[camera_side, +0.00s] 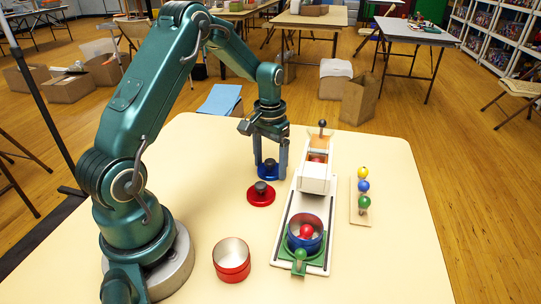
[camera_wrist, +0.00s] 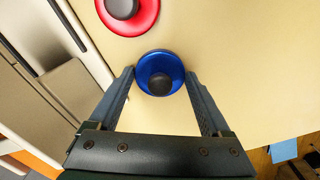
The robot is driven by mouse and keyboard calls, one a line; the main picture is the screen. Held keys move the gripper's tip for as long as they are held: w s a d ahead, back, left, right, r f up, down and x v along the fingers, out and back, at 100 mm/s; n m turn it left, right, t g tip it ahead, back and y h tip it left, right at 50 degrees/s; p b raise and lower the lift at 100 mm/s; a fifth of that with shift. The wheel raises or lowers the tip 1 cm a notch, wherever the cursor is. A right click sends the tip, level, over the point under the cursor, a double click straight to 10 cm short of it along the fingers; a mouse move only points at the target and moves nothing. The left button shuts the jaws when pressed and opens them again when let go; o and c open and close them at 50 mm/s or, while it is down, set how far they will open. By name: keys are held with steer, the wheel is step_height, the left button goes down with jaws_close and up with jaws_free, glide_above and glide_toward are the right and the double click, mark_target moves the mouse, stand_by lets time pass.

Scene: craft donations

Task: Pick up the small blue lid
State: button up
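The small blue lid (camera_side: 268,171) lies on the cream table, with a dark round knob on top. In the wrist view the blue lid (camera_wrist: 160,55) sits between the two fingertips. My gripper (camera_side: 271,166) points down over it, one finger on each side. In the wrist view my gripper (camera_wrist: 159,76) is open, its tips close to the lid's edges; I cannot tell whether they touch. A larger red lid (camera_side: 261,199) with a dark knob lies in front of the blue lid, and it also shows in the wrist view (camera_wrist: 145,20).
A white track device (camera_side: 318,185) with a ramp stands right of the gripper. A blue tin (camera_side: 318,238) holding a red ball sits at its front. An open red tin (camera_side: 231,265) stands front left. A wooden rack (camera_side: 354,213) carries yellow, blue and green balls.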

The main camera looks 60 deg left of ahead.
steer(key=shift+c, duration=0.5)
steer(key=shift+r, duration=0.1)
step_height(320, 180, up, 4)
steer(key=shift+r, duration=0.1)
steer(key=s+a+r, duration=0.7)
steer(key=s, duration=0.2)
step_height(320, 180, up, 13)
steer(key=m, duration=0.7)
glide_above(270, 161)
steer(key=s+d, duration=0.4)
steer(key=d, duration=0.2)
steer(key=s+d+m, duration=0.2)
steer(key=d+m, duration=0.6)
steer(key=d, duration=0.7)
steer(key=shift+d+f, duration=0.15)
steer(key=shift+f, duration=4.2)
steer(key=shift+d+f, duration=0.15)
steer(key=shift+f, duration=4.2)
